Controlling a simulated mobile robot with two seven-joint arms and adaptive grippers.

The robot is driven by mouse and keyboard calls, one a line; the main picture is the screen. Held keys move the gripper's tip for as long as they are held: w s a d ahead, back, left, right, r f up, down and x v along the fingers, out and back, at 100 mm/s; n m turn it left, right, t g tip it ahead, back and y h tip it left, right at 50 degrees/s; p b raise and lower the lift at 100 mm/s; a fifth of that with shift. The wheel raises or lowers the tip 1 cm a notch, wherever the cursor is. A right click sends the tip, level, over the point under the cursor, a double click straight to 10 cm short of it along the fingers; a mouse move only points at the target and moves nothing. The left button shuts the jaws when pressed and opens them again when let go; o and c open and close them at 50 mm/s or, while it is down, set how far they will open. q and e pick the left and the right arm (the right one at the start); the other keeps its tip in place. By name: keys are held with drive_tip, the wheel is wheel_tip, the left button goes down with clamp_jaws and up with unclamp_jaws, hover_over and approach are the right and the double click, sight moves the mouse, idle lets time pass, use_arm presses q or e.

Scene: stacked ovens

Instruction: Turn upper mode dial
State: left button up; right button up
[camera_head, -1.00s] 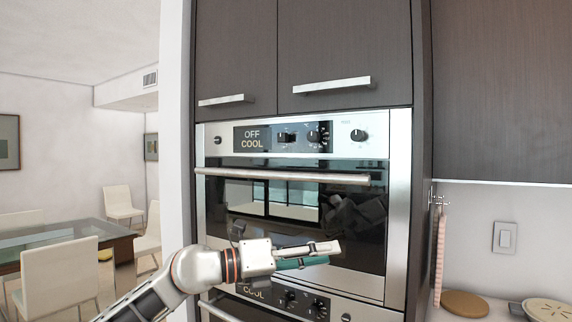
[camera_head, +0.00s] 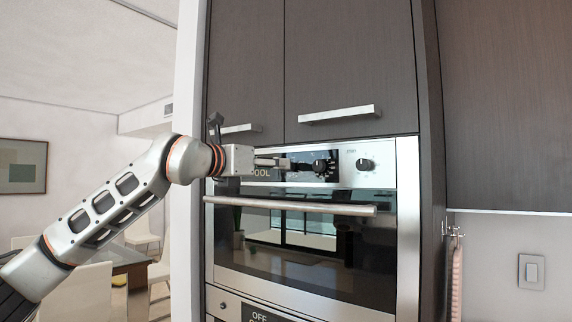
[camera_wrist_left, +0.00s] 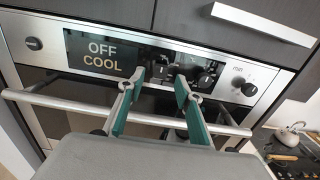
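The upper oven's control panel has a black dial (camera_wrist_left: 163,72) beside the display, a second dial (camera_wrist_left: 207,78) to its right and another (camera_wrist_left: 248,88) on the steel part. No readable label shows which is the mode dial. In the head view, the second dial (camera_head: 320,167) and rightmost dial (camera_head: 366,164) show, while my gripper largely covers the first. My left gripper (camera_head: 287,163) is in front of the panel. In the wrist view, its green-sided fingers (camera_wrist_left: 162,78) are spread, with the first dial between the tips; contact cannot be told. My right gripper is out of view.
The display (camera_wrist_left: 105,54) reads "OFF COOL". The upper oven's handle bar (camera_head: 290,206) runs below the panel. Cabinet doors with a bar handle (camera_head: 340,114) are above. A lower oven display (camera_head: 260,314) shows at the bottom.

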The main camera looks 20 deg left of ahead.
use_arm(q)
drive_tip(key=shift+p+x, duration=0.65)
drive_tip(key=shift+x, duration=2.05)
drive_tip(key=shift+d+f, duration=0.1)
drive_tip(key=shift+f, duration=0.05)
drive_tip(key=shift+s, duration=0.1)
clamp_jaws()
